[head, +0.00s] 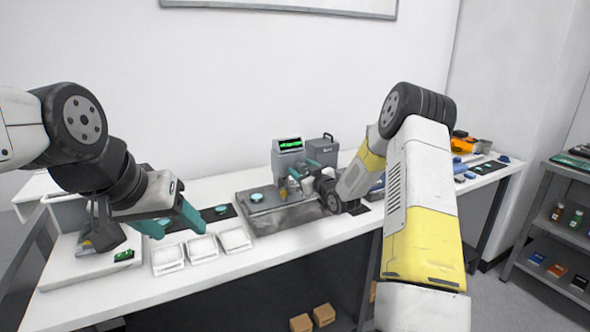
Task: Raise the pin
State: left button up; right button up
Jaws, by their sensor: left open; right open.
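The flatness interferometer (289,165) stands on the bench, a grey instrument with a lit green display. A grey base plate (262,222) lies in front of it, with a teal disc (257,197) on its left part. A small yellowish part (283,190) shows just below the instrument's head; I cannot tell whether it is the pin. My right gripper (300,171) is open, with its teal fingertips close to the front of the instrument. Whether it touches anything is too small to tell. My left gripper (184,232) is open and empty, above the bench's left part.
Several white trays (168,259) line the bench's front edge. A dark mat with teal discs (221,210) lies behind them. A grey box (322,151) stands right of the instrument. Blue and orange items (461,145) crowd the bench's right end. A shelf (545,220) stands at far right.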

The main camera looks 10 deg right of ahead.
jog(key=shift+c, duration=0.3)
grip_shut()
jog(key=m, duration=0.5)
jog(key=shift+d+m, duration=0.15)
jog(key=shift+m, duration=0.15)
jog(key=m, duration=0.5)
jog(key=shift+d+f, duration=0.1)
jog(key=m, duration=0.5)
jog(key=shift+f+m, duration=0.1)
jog(key=shift+m, duration=2.6)
